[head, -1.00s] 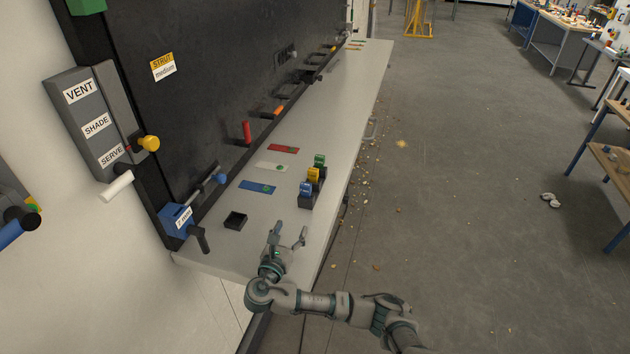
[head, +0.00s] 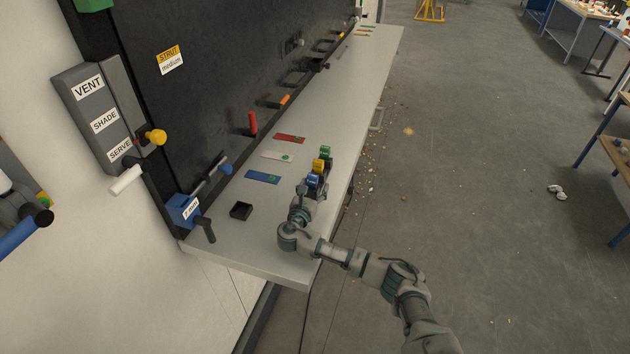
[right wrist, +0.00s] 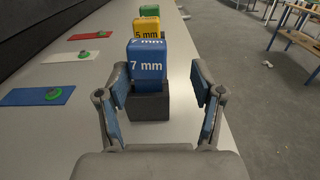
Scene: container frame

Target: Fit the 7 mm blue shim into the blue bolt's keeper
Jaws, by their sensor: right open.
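The blue shim (right wrist: 147,65), marked 7 mm, stands upright in a dark holder (right wrist: 150,107) on the bench. My right gripper (right wrist: 165,98) is open, with one finger on each side of the blue shim and its holder; the fingers look apart from it. In the head view my right gripper (head: 308,190) is at the near end of the shim row, and the blue shim (head: 313,180) shows just past it. The blue bolt's keeper (head: 183,209), a blue block labelled 7 mm, is at the near left bench corner. A dark handle (head: 205,229) sticks out beside it. My left gripper is not clearly visible.
A yellow shim (right wrist: 147,29) and a green shim (right wrist: 149,11) stand behind the blue one. Blue (head: 262,177), white (head: 277,155) and red (head: 289,138) plates lie left of the row. A small black tray (head: 241,211) sits between keeper and gripper.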

